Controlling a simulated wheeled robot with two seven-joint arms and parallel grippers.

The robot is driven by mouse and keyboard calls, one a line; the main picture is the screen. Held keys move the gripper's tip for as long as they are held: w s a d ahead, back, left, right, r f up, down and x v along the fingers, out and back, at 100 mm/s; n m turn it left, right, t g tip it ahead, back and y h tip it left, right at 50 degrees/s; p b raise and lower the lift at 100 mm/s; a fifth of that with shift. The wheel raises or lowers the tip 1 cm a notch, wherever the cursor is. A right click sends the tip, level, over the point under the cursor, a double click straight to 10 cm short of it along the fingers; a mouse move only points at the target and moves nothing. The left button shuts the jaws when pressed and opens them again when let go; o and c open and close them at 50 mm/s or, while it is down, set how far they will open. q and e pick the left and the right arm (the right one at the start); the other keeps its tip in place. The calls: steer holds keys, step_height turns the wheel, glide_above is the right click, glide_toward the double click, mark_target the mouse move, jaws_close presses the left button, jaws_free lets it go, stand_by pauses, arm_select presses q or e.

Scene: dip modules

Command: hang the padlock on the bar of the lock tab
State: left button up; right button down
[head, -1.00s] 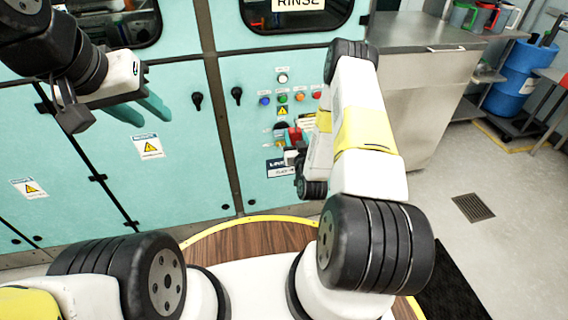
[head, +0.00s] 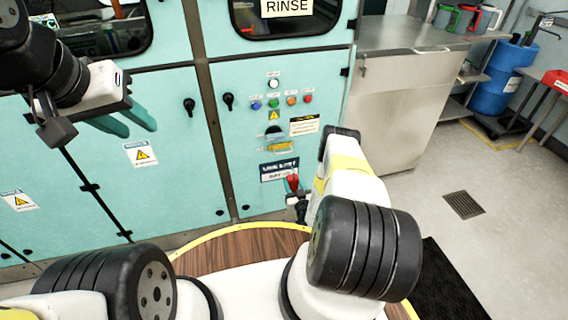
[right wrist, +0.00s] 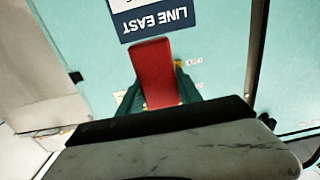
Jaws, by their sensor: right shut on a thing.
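A red padlock (head: 292,182) is in my right gripper (head: 296,192), low in front of the teal cabinet, just below the dark blue line sign. In the right wrist view the red body of the padlock (right wrist: 154,72) stands out between the teal fingers (right wrist: 160,92). Its shackle cannot be made out. On the panel above the sign is a dark rounded fitting (head: 274,131) with a yellow part (head: 277,147) under it. I cannot tell for sure which part is the lock tab's bar. My left gripper (head: 124,122) is open and empty at the upper left.
Buttons and lamps (head: 274,103) sit above the fitting, with black door handles (head: 228,101) to their left. A steel cabinet (head: 400,105) stands to the right of the panel. The floor (head: 440,165) in front of it is open, with a drain grate (head: 464,204).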

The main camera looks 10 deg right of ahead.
steer(key=shift+w+a+f, duration=0.1)
steer(key=shift+w+f, duration=0.15)
steer(key=shift+w, duration=2.05)
steer(key=shift+w+a+f, duration=0.1)
steer(key=shift+w+f, duration=0.1)
steer(key=shift+w, duration=2.05)
steer(key=shift+w+f, duration=0.25)
steer(key=shift+w, duration=2.05)
steer(key=c, duration=0.7)
jaws_free()
